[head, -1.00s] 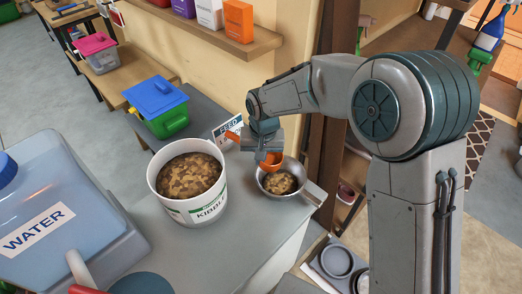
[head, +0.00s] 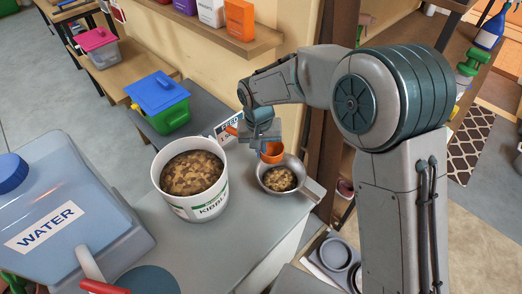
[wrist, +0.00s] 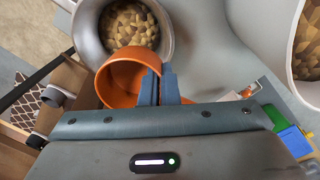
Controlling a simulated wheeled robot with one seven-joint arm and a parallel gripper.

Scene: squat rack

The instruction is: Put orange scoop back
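My gripper (head: 262,142) is shut on the orange scoop (head: 273,153). In the wrist view the orange scoop (wrist: 122,82) hangs at the fingers (wrist: 159,88), its cup looking empty from this angle. The scoop is above the back rim of a metal bowl (head: 296,186) holding kibble; whether it touches the rim I cannot tell. A white kibble bucket (head: 203,207), full of brown kibble, stands to the left of the bowl on the grey counter. Part of the scoop's handle is hidden by the gripper.
A large blue water container (head: 70,215) stands at the left front. A green bin with a blue lid (head: 158,92) and a small sign (head: 229,128) are behind the bucket. A wall shelf (head: 230,40) holds boxes. A wooden post (head: 325,110) rises right of the bowl.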

